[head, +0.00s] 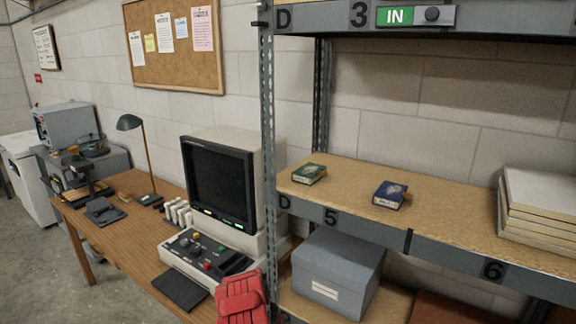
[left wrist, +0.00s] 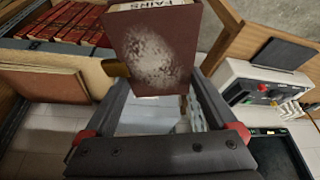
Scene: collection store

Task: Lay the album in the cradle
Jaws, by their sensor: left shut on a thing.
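A dark maroon album (left wrist: 152,45) with a pale label lettered "FAIRS" and a whitish worn patch shows in the left wrist view. My left gripper (left wrist: 157,82) is shut on it, and the album stands out beyond the fingers. In the head view, I cannot make out the album or the left fingers. I cannot surely pick out a cradle in either view. My right gripper is in neither view.
A wooden desk (head: 140,229) carries a monitor (head: 219,181), a control console (head: 205,259) and a lamp (head: 130,123). A shelf rack (head: 450,212) holds two small books and a grey box (head: 338,273). Red books (left wrist: 75,25) line the left wrist view's upper left.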

